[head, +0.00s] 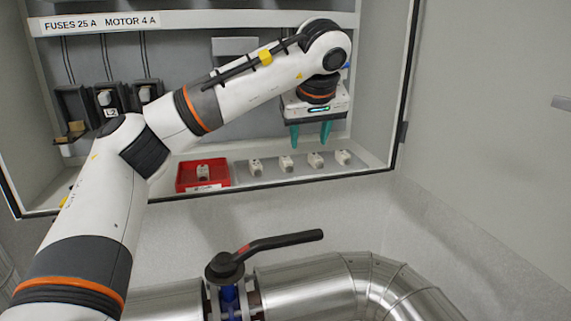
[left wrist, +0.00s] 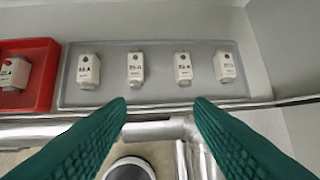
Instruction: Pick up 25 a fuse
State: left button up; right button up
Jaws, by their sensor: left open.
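Several white fuses stand in a row in a grey tray (left wrist: 110,98) on the cabinet's bottom shelf. In the left wrist view they are the far-left fuse (left wrist: 88,70), the second fuse (left wrist: 135,68), the third fuse (left wrist: 182,68) and the far-right fuse (left wrist: 225,66). Their printed ratings are too small to read surely. My left gripper (head: 310,136) has green fingers pointing down, above the tray near the third fuse (head: 315,160). It is open and empty; the left wrist view shows its fingertips (left wrist: 159,106) apart, with the middle fuses beyond them. My right gripper is not in view.
A red bin (head: 187,187) with a white fuse in it stands left of the tray. Black fuse holders (head: 72,110) hang under a "FUSES 25 A MOTOR 4 A" label. The cabinet's frame (head: 402,110) edges the right side. A black-handled valve (head: 285,241) and metal pipes lie below.

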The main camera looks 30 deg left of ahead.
pick_arm(q)
jog(key=s+a+r+y, duration=0.1)
jog(key=s+a+r, duration=0.1)
jog(key=a+r, duration=0.1)
jog(key=p, duration=0.1)
send_over(286, 160)
jog(key=s+d, duration=0.2)
notch_tip(286, 160, down, 6)
jog(key=shift+s+a+r, duration=0.1)
jog(key=shift+s+r, duration=0.05)
jog(key=shift+a+f+n+p, duration=0.1)
jog(key=shift+f+n+p, duration=0.2)
jog(key=shift+f+p, duration=0.15)
jog(key=x, duration=0.1)
jog(key=p+x, duration=0.2)
jog(key=shift+w+f, duration=0.35)
jog(key=shift+w+a+f, duration=0.1)
jog(key=shift+w+f, duration=0.05)
jog(key=shift+f, duration=0.3)
jog(key=c, duration=0.3)
grip_shut()
